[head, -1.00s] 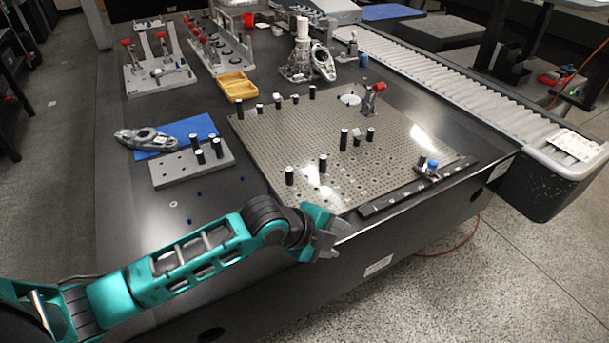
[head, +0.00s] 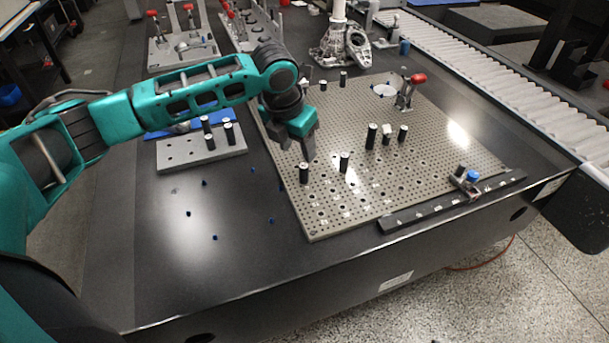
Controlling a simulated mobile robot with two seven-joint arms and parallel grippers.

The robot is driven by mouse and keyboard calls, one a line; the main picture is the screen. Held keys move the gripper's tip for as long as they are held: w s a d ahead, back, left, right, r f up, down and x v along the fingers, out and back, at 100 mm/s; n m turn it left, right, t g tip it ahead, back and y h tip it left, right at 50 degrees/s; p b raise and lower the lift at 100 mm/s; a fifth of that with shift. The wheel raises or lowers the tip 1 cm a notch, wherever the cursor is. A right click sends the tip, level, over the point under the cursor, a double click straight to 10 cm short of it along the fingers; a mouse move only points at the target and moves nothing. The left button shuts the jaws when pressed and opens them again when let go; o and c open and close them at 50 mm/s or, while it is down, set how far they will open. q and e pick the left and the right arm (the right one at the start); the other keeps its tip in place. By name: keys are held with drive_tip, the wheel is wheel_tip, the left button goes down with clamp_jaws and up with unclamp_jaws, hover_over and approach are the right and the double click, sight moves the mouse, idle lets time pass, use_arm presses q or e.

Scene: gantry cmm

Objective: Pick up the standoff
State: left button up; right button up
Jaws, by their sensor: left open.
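Several black standoffs with pale tops stand upright on the perforated plate (head: 400,180). One standoff (head: 304,173) is just below my left gripper (head: 298,150) in the picture, and others are a standoff (head: 344,162) to its right, a taller standoff (head: 371,136) and a standoff (head: 403,133). My left gripper points down, open and empty, over the plate's left part. I cannot tell its exact height above the near standoff. More standoffs (head: 229,133) stand on a grey block (head: 200,156) at the left. My right gripper is out of view.
A red-handled clamp (head: 405,92) stands at the plate's back right. A dark bar (head: 440,205) with a blue-knobbed part (head: 470,178) lies along the front right edge. Small blue pieces (head: 215,238) lie on the dark table. A roller conveyor (head: 490,75) runs along the right.

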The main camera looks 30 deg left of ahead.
sight(303, 166)
use_arm(q)
drive_tip(key=b+x, duration=0.2)
drive_tip(key=x, duration=0.6)
drive_tip(key=shift+s+d+f, duration=0.1)
drive_tip(key=shift+d+f, duration=0.05)
drive_tip(key=shift+f, duration=0.05)
drive_tip(key=shift+r, duration=0.1)
clamp_jaws()
